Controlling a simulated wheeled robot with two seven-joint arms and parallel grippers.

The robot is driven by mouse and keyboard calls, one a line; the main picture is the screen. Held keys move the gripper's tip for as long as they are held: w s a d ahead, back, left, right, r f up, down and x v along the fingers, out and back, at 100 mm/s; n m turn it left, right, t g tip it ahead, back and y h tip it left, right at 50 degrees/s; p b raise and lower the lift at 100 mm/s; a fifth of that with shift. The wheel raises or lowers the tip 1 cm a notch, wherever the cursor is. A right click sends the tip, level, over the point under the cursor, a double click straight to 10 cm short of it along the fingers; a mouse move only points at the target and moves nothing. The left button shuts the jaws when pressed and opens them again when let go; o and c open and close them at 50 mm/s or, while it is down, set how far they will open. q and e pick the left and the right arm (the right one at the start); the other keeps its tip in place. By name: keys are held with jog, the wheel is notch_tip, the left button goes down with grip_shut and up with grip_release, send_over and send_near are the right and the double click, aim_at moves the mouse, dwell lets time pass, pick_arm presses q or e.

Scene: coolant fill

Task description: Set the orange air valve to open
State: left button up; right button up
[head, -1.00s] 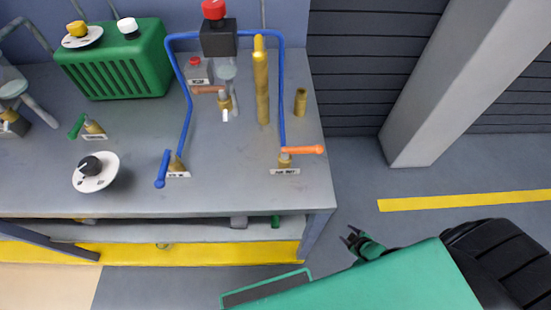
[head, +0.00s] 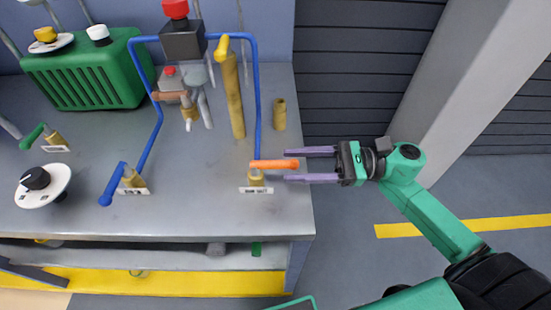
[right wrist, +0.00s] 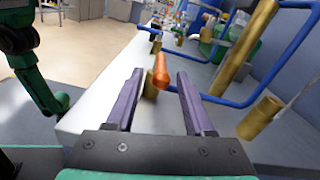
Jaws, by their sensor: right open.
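The orange air valve handle (head: 274,164) sits on a brass body (head: 256,179) near the bench's right front corner. The handle points right, with a white label below it. My right gripper (head: 285,166) is open, with purple fingers pointing left. Its fingertips are at the handle's right end, one on the far side and one on the near side in the head view. In the right wrist view the orange handle (right wrist: 161,70) shows between and beyond the open fingers (right wrist: 158,92). I cannot tell whether a finger touches it. My left gripper is not in view.
The blue pipe (head: 257,110) comes down just behind the valve. A tall brass post (head: 235,95) and a short brass stub (head: 279,114) stand behind it. A blue-handled valve (head: 112,184) is to the left. A pillar (head: 445,80) stands right of the bench.

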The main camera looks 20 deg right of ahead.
aim_at(260, 165)
jog(key=x, duration=0.4)
jog(key=shift+w+a+p, duration=0.15)
jog(key=shift+a+p, duration=0.05)
jog(key=shift+p, duration=0.15)
grip_shut()
dwell(1.0)
